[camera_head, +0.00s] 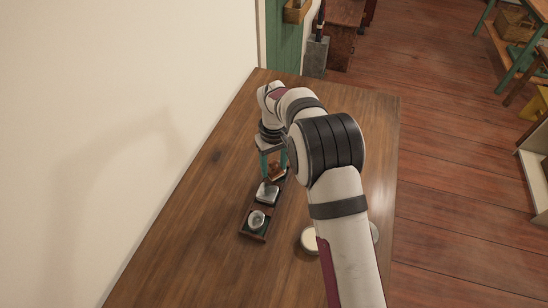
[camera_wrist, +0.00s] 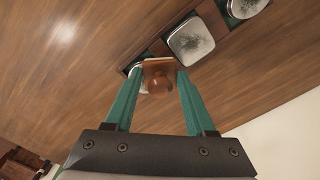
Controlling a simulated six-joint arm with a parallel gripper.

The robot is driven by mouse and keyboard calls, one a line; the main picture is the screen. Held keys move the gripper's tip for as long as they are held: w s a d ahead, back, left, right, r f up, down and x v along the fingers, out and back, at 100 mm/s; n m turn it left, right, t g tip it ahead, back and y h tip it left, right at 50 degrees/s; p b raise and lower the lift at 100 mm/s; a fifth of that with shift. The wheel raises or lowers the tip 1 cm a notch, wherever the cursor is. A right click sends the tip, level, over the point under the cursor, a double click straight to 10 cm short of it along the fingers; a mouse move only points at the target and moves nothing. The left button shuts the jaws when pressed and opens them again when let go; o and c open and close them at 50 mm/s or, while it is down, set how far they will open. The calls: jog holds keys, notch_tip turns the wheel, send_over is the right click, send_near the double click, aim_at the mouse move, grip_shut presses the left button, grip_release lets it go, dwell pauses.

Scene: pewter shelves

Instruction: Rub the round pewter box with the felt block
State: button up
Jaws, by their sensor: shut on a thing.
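My gripper (camera_head: 273,163) has teal fingers, shut on the brown wooden handle of the felt block (camera_wrist: 157,82). The block also shows in the head view (camera_head: 277,173), over the far end of a narrow dark tray (camera_head: 247,232). A pale rim shows under the block in the wrist view; its shape is mostly hidden, and I cannot tell whether the block touches it. A round-looking pewter piece (camera_head: 256,219) sits in the tray's near end. A squarish pewter piece (camera_head: 267,192) sits in the middle compartment and also shows in the wrist view (camera_wrist: 190,43).
A pale round dish (camera_head: 308,239) stands on the wooden table (camera_head: 200,222), partly behind my arm. The white wall (camera_head: 110,110) runs along the left edge. The table left of the tray is clear. A green post (camera_head: 285,45) and shelves stand beyond the table.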

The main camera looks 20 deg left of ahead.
jog(key=shift+w+f, duration=0.2)
jog(key=shift+w, duration=0.35)
jog(key=shift+w+f, duration=0.2)
jog(key=shift+w, duration=2.2)
jog(key=shift+s, duration=2.9)
jog(key=shift+r, duration=4.1)
